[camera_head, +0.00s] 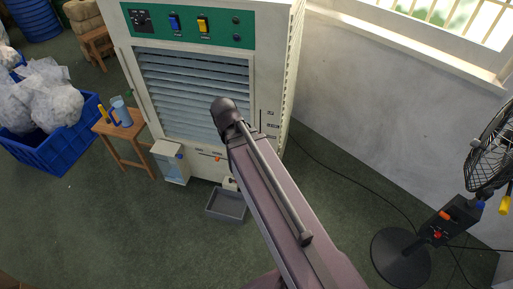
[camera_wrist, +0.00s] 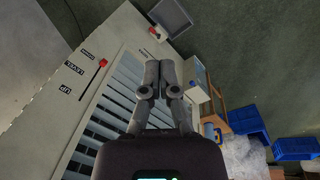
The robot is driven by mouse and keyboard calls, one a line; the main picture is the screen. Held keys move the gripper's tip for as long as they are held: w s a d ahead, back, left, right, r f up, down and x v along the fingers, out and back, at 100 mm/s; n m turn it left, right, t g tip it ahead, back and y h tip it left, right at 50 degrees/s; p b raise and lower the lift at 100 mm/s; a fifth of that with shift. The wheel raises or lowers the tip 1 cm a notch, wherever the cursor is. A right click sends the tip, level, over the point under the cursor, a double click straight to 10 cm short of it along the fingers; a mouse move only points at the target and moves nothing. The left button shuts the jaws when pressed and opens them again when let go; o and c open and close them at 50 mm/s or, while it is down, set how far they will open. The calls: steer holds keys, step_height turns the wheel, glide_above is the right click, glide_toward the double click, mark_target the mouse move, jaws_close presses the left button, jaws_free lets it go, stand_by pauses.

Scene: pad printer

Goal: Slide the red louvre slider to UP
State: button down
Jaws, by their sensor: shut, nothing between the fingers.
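The red louvre slider (camera_wrist: 103,62) shows in the wrist view as a small red knob at the end of a thin dark slot. It sits beside the DOWN label (camera_wrist: 87,52), with the LEVEL label (camera_wrist: 75,70) and the UP label (camera_wrist: 66,90) further along. My gripper (camera_wrist: 160,66) is shut and empty, over the cooler's front, to the right of the slider and apart from it in the picture. In the head view the labels (camera_head: 272,125) show right of the louvres, but my arm crosses there and I cannot make out the slider or gripper.
The cooler (camera_head: 262,70) has pale louvres (camera_head: 190,80) and a green control panel (camera_head: 155,20). A grey tray (camera_head: 226,205) lies on the floor at its foot. A wooden stool (camera_head: 122,135) and blue crate (camera_head: 60,150) stand left, a black fan (camera_head: 400,258) right.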

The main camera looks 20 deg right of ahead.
steer(key=w+d+f+n+t+h+b, duration=0.1)
steer(key=w+d+f+n+h+b, duration=0.2)
steer(key=w+f+n+b, duration=0.3)
steer(key=w+d+f+n+t+h+b, duration=0.2)
steer(key=w+d+f+n+h+b, duration=0.2)
steer(key=f+b, duration=1.1)
steer(key=w+d+f+n+t+h+b, duration=0.1)
steer(key=w+d+f+n+h+b, duration=0.3)
steer(key=w+f+n+b, duration=0.6)
steer(key=w+h+b, duration=0.1)
steer(key=b, duration=1)
steer(key=shift+f+b, duration=0.35)
steer(key=shift+f, duration=0.05)
steer(key=shift+d, duration=0.1)
steer(key=b+x, duration=0.3)
steer(key=x, duration=0.7)
steer(key=shift+w+r+p, duration=0.1)
steer(key=shift+r+p, duration=1.75)
steer(key=shift+r, duration=0.15)
